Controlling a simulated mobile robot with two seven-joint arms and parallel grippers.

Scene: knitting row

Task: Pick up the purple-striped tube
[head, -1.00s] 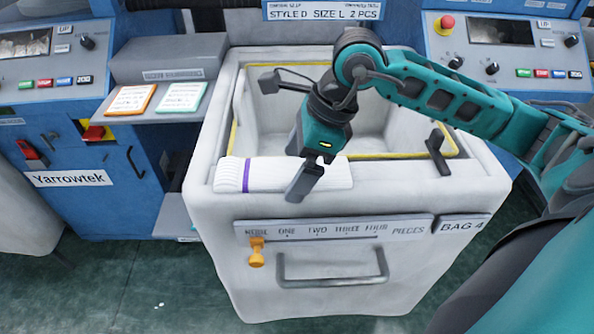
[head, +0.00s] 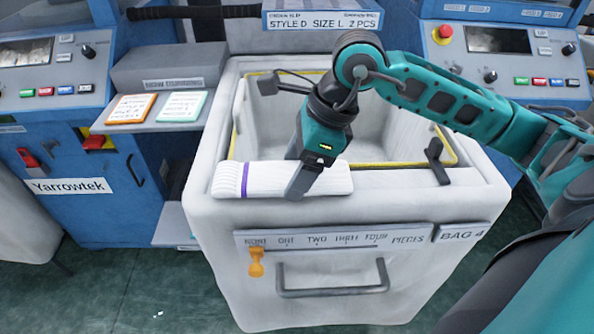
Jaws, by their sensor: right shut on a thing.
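The purple-striped tube (head: 230,181) is a white ribbed roll with one purple band near its left end. It lies across the front rim of the white bin (head: 330,212) in the head view. My right gripper (head: 300,186) reaches down from above and is shut on the tube, right of the purple band. The gripper covers part of the tube's middle. The tube still appears to rest on the rim. My left gripper is not in view.
The bin's opening behind the tube looks empty, with a yellow edge and a dark clip (head: 437,160) at its right. An orange slider (head: 256,262) and a grey handle (head: 333,290) are on its front. Blue machines (head: 80,205) stand on both sides; two cards (head: 131,109) lie on a shelf.

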